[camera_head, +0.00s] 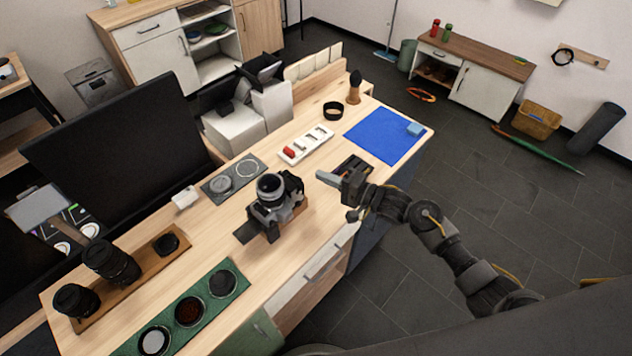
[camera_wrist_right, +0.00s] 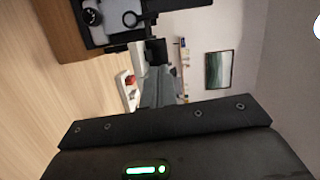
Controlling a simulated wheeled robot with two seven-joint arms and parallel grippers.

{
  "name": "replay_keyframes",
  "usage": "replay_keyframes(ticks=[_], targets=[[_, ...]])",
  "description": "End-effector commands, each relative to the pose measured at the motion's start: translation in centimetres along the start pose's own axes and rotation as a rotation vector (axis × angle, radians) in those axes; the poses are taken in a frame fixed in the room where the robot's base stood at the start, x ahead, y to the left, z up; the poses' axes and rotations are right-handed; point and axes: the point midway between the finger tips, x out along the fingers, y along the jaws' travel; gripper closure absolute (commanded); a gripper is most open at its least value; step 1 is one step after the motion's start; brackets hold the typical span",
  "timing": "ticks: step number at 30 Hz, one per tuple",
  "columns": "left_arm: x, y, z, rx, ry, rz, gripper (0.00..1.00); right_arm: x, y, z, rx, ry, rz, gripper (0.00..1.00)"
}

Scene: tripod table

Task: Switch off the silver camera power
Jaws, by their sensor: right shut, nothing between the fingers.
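The silver camera (camera_head: 272,195) with black parts stands upright on a small wooden base on the table, its lens facing up and toward the head camera. My right gripper (camera_head: 320,176) is shut and empty, to the right of the camera and a little apart from it, above the table. In the right wrist view, the shut fingers (camera_wrist_right: 160,88) point away from me, and part of the camera (camera_wrist_right: 120,14) shows at the top edge. The power switch cannot be made out in either view. My left gripper is not in view.
A green tray (camera_head: 205,290) with lens filters lies in front left. Two black lenses (camera_head: 110,262) stand on a wooden board at left. A grey tray (camera_head: 222,186) lies behind the camera. A blue mat (camera_head: 375,138) and a white holder (camera_head: 292,157) lie at the back right.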

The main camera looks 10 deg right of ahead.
Motion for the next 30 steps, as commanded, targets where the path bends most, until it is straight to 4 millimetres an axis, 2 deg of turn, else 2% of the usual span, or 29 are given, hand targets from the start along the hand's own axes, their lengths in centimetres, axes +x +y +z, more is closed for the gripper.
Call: replay_keyframes(ticks=[1, 6, 12, 18, 30], targets=[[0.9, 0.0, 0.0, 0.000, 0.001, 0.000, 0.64, -1.4, 0.7, 0.4, 0.000, -0.003, 0.003, 1.00], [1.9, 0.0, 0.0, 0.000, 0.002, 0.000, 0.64, -5.3, 0.7, 0.4, -0.001, -0.001, 0.002, 1.00], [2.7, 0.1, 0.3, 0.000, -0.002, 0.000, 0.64, -8.5, 0.6, 0.3, 0.001, 0.003, 0.001, 1.00], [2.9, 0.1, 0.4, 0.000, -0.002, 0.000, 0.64, -9.6, 0.4, 0.3, 0.001, 0.001, 0.001, 1.00], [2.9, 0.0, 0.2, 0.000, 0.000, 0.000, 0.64, -9.7, 0.3, 0.3, 0.002, 0.000, 0.000, 1.00]])
